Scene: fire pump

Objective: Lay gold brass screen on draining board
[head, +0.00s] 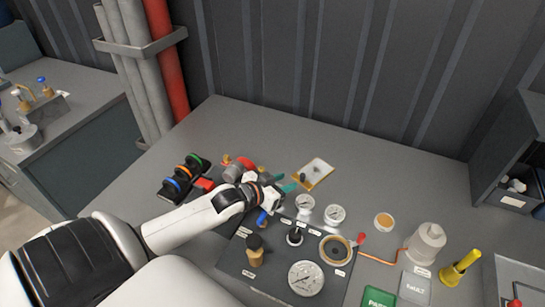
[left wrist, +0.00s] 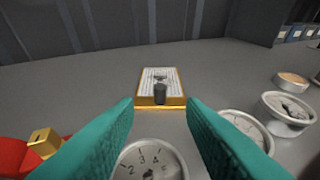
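A small gold-rimmed board with a pale ribbed face (head: 315,173), which looks like the draining board, lies flat on the bench. In the left wrist view the board (left wrist: 147,80) is straight ahead with a small dark cylinder (left wrist: 160,93) on it. A gold ring with a dark face (head: 335,250), possibly the brass screen, sits on the grey panel; I cannot tell for sure. My left gripper (head: 287,183) is near the board's lower left. Its teal fingers (left wrist: 160,103) are open and apart, with nothing between them. My right gripper is not in view.
Small gauges (head: 335,214) and a large gauge (head: 306,278) stand close to the left gripper. A tan-topped disc (head: 384,220), a grey canister (head: 426,243) and a yellow funnel-shaped thing (head: 460,268) are to the right. The bench behind the board is clear.

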